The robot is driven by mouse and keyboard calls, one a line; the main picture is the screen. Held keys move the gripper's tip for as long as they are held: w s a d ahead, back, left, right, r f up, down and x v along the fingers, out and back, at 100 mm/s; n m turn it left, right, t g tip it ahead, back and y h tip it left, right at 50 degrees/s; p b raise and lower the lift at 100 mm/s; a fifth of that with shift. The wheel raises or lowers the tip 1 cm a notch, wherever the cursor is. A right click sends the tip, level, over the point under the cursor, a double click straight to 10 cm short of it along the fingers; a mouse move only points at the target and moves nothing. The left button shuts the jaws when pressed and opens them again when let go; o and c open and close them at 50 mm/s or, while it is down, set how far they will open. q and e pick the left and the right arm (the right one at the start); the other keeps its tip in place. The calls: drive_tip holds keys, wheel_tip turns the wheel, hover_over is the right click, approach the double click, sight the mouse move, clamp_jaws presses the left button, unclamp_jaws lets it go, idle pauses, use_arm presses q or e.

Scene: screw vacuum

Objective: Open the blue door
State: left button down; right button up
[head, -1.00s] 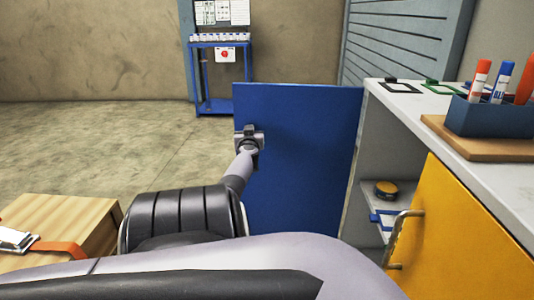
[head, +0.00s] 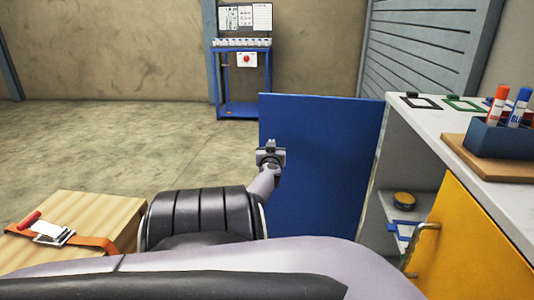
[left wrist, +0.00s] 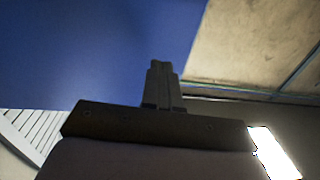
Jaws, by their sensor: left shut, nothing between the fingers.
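The blue door (head: 325,185) stands swung wide open from the cabinet (head: 397,125), showing the shelves inside. My left gripper (head: 270,148) is in front of the door's face, near its free left edge. In the left wrist view the gripper's fingers (left wrist: 161,85) are together with nothing between them, and the blue door (left wrist: 90,50) fills the upper left. I cannot tell whether the fingers touch the door. The door's handle does not show. My right gripper is not in view.
A yellow door (head: 460,235) with a metal handle (head: 420,245) is closed beside the opening. A yellow-black round item (head: 404,199) sits on a shelf inside. A wooden box (head: 75,225) stands at the left. A blue rack (head: 240,80) is at the back; the floor between is clear.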

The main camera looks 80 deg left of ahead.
use_arm(q)
drive_tip(key=s+p+v, duration=0.1)
drive_tip(key=p+v, duration=0.4)
drive_tip(key=v, duration=0.3)
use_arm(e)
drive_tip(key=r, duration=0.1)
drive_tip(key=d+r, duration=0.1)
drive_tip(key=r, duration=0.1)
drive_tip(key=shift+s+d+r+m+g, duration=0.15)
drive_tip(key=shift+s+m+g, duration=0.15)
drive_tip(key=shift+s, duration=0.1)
